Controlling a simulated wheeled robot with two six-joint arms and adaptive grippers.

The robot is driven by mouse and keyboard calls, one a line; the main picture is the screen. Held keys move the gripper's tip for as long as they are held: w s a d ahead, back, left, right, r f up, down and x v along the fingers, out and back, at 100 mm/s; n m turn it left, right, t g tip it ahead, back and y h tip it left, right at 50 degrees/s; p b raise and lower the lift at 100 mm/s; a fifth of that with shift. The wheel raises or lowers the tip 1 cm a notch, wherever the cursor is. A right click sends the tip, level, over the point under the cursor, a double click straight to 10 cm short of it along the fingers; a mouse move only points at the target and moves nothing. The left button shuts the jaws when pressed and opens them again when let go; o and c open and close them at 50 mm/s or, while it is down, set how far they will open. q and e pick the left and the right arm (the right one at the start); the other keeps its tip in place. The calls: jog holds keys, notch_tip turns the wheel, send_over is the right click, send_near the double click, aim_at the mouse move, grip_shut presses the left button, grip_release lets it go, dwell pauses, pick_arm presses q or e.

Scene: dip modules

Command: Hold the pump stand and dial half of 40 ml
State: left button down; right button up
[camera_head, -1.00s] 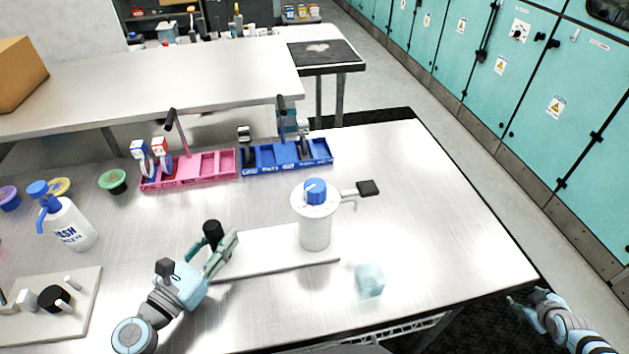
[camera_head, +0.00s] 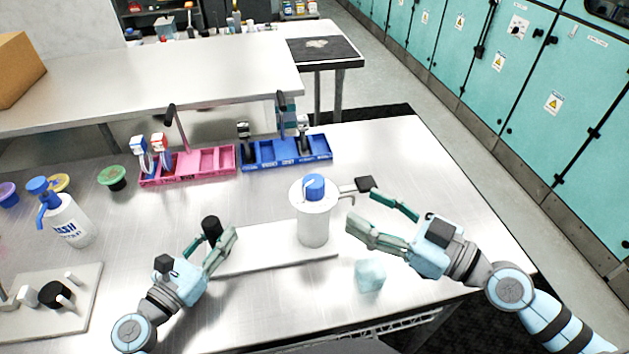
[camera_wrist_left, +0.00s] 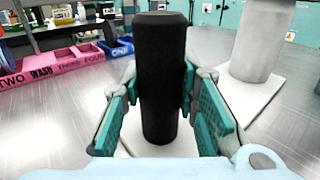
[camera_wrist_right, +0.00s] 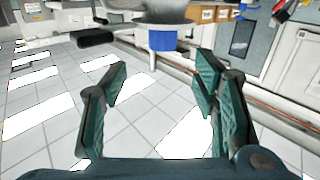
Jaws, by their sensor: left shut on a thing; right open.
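The pump stand has a flat white base (camera_head: 270,252), a white cylinder body (camera_head: 314,222) with a blue dial (camera_head: 314,187) on top, a side lever with a black end (camera_head: 365,184), and an upright black post (camera_head: 211,229). My left gripper (camera_head: 218,247) is shut on the black post, which stands between its fingers in the left wrist view (camera_wrist_left: 160,80). My right gripper (camera_head: 382,212) is open and empty, to the right of the body, near the lever and spout. In the right wrist view the blue dial (camera_wrist_right: 162,40) appears beyond the open fingers. The dial's reading is too small to tell.
A pale blue cube (camera_head: 369,274) lies in front of the stand. A pink rack (camera_head: 205,165) and a blue rack (camera_head: 287,152) stand behind. A wash bottle (camera_head: 68,222) and a white board (camera_head: 85,290) are at left. The table's right side is clear.

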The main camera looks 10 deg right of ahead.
aim_at(322, 189)
jog(key=x, duration=1.2)
jog(key=shift+s+a, duration=0.1)
jog(key=shift+a, duration=0.05)
jog(key=c, duration=1.2)
jog(key=shift+s+m+t+h, duration=0.1)
jog(key=shift+m+t+h, duration=1.35)
jog(key=shift+h, duration=0.55)
jog(key=o, duration=1.2)
